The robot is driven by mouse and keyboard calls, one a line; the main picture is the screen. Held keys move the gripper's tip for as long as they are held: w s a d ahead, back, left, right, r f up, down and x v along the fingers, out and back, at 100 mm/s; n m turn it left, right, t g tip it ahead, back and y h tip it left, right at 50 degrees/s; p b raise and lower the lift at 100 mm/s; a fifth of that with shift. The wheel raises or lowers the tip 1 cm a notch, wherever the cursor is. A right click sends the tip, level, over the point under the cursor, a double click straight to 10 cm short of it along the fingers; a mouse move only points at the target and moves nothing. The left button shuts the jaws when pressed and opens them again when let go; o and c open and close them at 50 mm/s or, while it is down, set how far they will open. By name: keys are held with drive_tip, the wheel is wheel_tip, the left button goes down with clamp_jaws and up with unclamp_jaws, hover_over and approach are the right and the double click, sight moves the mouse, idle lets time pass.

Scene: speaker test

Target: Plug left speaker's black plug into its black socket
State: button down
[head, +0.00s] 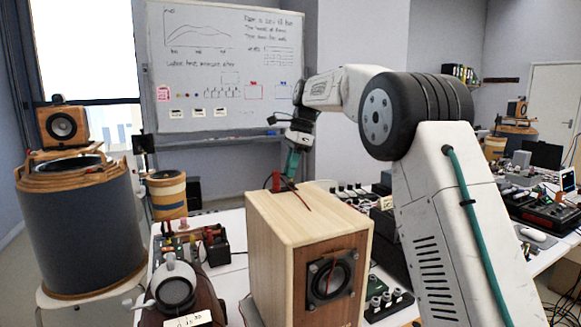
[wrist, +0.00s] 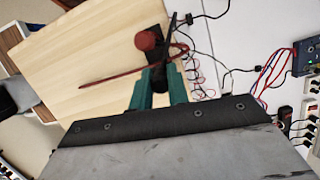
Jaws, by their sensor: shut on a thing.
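The wooden speaker (head: 310,250) stands on the white table with its driver facing me; its pale top also fills much of the wrist view (wrist: 95,55). My gripper (head: 291,168) points down at the rear of its top. In the wrist view the green fingers of my gripper (wrist: 161,72) are shut on a dark piece, seemingly the black plug (wrist: 170,40), beside a round red connector (wrist: 146,40). That red connector also shows in the head view (head: 276,182). A red cable (wrist: 115,78) loops from there across the top. The black socket is not clearly visible, and I cannot tell whether the plug is in it.
A grey rounded device (head: 175,285) stands left of the speaker. Black equipment with knobs (head: 388,300) is at its right. In the wrist view, loose cables (wrist: 200,75) and a device with coloured wires (wrist: 305,57) lie to the right. A whiteboard (head: 225,65) stands behind.

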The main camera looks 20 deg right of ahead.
drive_tip(key=shift+f, duration=0.8)
drive_tip(key=c, duration=1.3)
unclamp_jaws()
drive_tip(key=shift+r, duration=0.1)
drive_tip(key=shift+r, duration=3.7)
